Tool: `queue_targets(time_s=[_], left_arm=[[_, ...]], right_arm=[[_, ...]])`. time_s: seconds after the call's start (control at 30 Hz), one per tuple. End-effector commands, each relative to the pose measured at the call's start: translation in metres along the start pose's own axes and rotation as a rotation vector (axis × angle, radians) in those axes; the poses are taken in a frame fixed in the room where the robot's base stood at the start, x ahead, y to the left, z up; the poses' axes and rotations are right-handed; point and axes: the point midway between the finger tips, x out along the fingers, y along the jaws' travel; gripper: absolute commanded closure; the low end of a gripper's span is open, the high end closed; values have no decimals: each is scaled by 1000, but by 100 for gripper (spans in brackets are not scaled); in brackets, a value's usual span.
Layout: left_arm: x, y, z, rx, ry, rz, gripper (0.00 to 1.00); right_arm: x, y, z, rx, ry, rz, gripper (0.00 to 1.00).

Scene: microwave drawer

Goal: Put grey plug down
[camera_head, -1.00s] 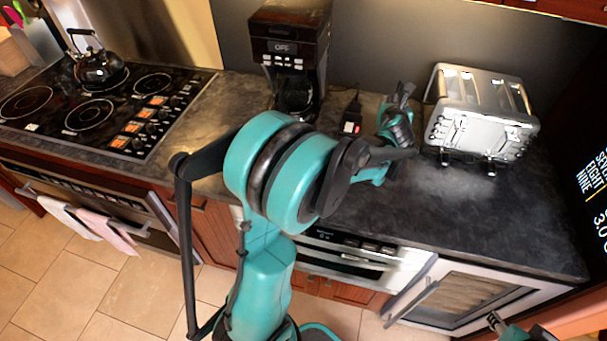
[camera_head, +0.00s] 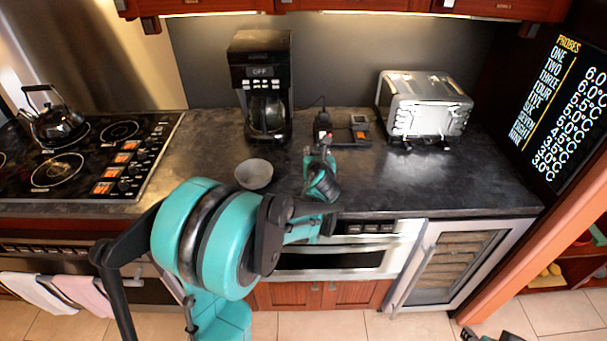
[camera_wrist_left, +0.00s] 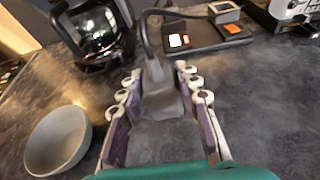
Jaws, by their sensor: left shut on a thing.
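The grey plug (camera_wrist_left: 160,98) sits between the fingers of my left gripper (camera_wrist_left: 158,88) in the left wrist view. The gripper is shut on it. A dark cable runs from the plug's far end up toward the back of the counter. In the head view the left gripper (camera_head: 324,148) is over the dark counter (camera_head: 430,180), in front of the coffee maker and toaster; the plug (camera_head: 322,122) shows small and dark there. I cannot tell whether the plug touches the counter. A bit of my right gripper (camera_head: 488,335) shows at the bottom edge; its jaws are unclear.
A grey bowl (camera_head: 254,174) stands left of the left gripper. A coffee maker (camera_head: 262,90) is behind, and a flat dark device (camera_head: 345,132) with a small display lies behind the gripper. A toaster (camera_head: 425,105) is at right. Counter between toaster and front edge is clear.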

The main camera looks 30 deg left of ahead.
Motion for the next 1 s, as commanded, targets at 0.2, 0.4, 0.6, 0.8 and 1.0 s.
queue_targets(time_s=[0.2,0.4,0.6,0.8,1.0], left_arm=[[10,33,-18,-2,0,0,98],[15,36,-30,0,-1,-1,98],[25,36,-58,0,-1,-1,98],[24,36,-57,0,0,-1,98],[26,36,-61,0,0,-1,65]], right_arm=[[11,0,8,0,0,0,60],[17,0,12,0,0,0,60],[30,0,22,0,0,0,60],[28,0,20,0,0,0,60],[31,0,23,0,0,0,60]])
